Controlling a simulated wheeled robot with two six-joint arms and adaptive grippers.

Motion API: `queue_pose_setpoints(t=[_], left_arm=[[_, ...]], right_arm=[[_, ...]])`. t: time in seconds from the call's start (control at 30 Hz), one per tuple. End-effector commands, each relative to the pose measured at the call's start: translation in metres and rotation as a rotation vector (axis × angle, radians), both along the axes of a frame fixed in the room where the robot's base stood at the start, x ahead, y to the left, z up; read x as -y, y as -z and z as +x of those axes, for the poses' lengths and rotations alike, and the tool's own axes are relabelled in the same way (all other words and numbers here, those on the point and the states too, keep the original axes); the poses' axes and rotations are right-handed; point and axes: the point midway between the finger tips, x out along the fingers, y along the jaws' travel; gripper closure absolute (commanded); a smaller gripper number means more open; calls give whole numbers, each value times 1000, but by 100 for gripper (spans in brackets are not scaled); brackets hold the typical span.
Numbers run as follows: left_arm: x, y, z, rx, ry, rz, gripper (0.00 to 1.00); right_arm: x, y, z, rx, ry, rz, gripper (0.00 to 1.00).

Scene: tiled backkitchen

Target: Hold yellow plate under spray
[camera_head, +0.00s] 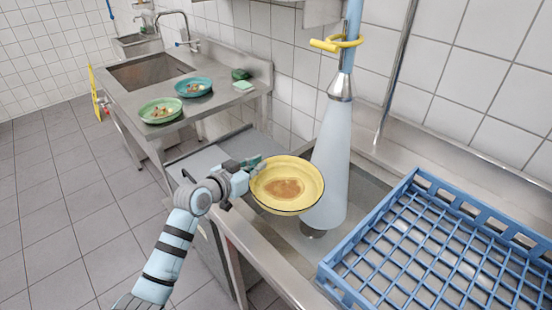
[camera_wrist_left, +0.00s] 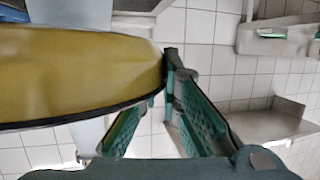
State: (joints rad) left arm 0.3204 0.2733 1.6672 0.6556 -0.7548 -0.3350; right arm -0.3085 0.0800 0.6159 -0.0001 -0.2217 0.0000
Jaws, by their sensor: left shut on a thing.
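The yellow plate (camera_head: 262,198) has a brown stain in its middle and is held in the air over the sink's left part. My left gripper (camera_head: 252,165) is shut on its left rim. In the left wrist view, the plate (camera_wrist_left: 75,75) fills the left side, its rim at the tips of the teal fingers (camera_wrist_left: 166,75). The spray (camera_head: 333,165) is a pale blue cone falling from a nozzle with a yellow lever (camera_head: 336,43). The plate's right edge overlaps the cone's left side in the head view; I cannot tell whether water hits it. My right gripper is not in view.
A blue dish rack (camera_head: 415,215) stands right of the spray. A steel counter (camera_head: 212,105) at the back left holds a green plate (camera_head: 147,116) and a teal plate (camera_head: 182,90), both with food scraps. A tiled wall runs behind.

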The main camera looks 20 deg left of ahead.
Motion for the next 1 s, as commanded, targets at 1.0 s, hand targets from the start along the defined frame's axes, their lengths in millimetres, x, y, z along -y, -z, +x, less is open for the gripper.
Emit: queue_pose_setpoints(t=[1.0], left_arm=[[-15,3,-71,4,-28,0,100]], right_arm=[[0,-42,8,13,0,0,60]])
